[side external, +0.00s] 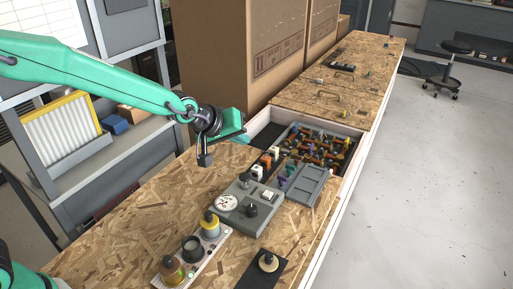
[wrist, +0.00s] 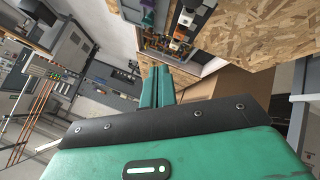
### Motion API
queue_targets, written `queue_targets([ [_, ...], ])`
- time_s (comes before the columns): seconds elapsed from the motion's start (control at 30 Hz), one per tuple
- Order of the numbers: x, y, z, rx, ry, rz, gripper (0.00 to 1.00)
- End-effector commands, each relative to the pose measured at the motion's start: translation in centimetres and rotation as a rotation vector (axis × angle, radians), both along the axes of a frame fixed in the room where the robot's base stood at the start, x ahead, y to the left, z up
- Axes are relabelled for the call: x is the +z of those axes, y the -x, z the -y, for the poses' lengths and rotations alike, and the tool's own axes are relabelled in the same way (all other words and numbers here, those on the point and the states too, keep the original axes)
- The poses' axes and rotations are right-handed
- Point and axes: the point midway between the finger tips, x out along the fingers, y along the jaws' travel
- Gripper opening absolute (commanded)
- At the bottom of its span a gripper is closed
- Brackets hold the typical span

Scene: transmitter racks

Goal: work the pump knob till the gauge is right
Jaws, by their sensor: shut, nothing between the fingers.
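A grey control panel (side external: 243,222) lies on the wooden bench in the side view. It carries a round white gauge (side external: 227,202), whose reading is too small to make out, and a black knob (side external: 252,210). I cannot tell which of the two knobs is the pump knob. My green gripper (side external: 240,132) is raised above the bench, behind the panel and apart from both knobs. Its fingers (wrist: 157,75) are closed together and empty in the wrist view.
A white strip (side external: 200,264) with several bottle-like parts stands left of the panel. An open tray of coloured parts (side external: 322,146) and a grey lid (side external: 308,184) lie to its right. Tall cardboard boxes (side external: 235,55) stand behind. The bench's left front is bare.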

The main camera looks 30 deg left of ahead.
Motion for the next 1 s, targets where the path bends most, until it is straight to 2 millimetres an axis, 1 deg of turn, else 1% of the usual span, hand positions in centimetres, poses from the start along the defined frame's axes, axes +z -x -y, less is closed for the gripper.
queue_targets([
  [0.37,-0.1,0.0,0.0,0.0,0.001,0.0,0.0],
  [0.57,-0.5,0.0,0.0,0.0,0.001,-0.001,0.0],
  [0.77,-1.8,0.0,0.0,0.001,0.0,-0.003,0.0],
  [1.0,-4.0,0.0,0.0,0.0,0.001,-0.002,0.0],
])
